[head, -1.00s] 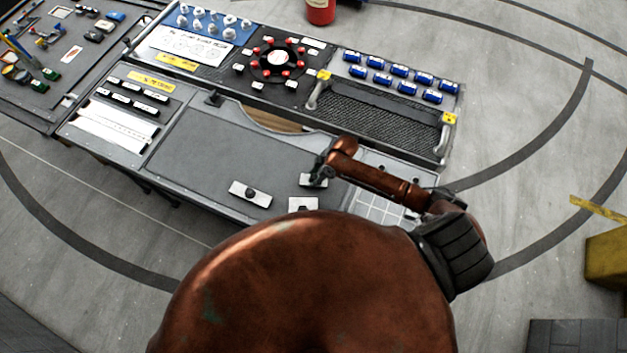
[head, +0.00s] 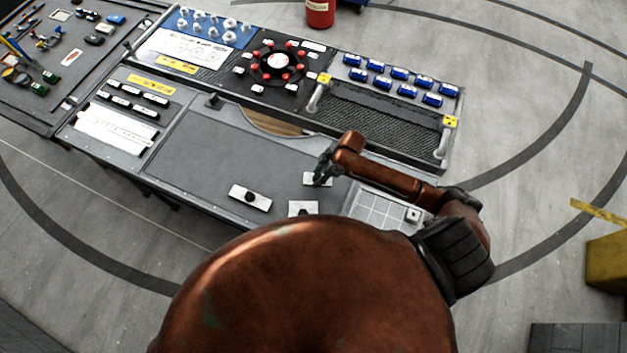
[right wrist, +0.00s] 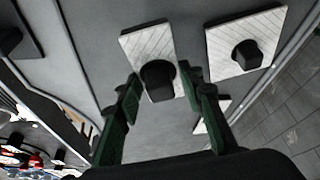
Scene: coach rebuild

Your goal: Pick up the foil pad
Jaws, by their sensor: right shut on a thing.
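Three silvery plates with black knobs show on the grey bench top. The foil pad (head: 311,180) at my right gripper is a pale, ribbed rectangle, partly hidden by the gripper in the head view. It also shows in the right wrist view (right wrist: 146,43), with its black knob (right wrist: 158,82) between my fingers. My right gripper (head: 321,176) is shut on that knob; its green fingers show in the right wrist view (right wrist: 160,88). I cannot tell whether the pad is clear of the bench. My left gripper is not in view.
A second plate (head: 262,202) lies to the left and a third (head: 303,207) lies just below the gripper. A gridded tray (head: 372,208) is at right. Behind are a mesh panel with handles (head: 385,128) and blue blocks (head: 399,74). The bench's left middle (head: 210,150) is bare.

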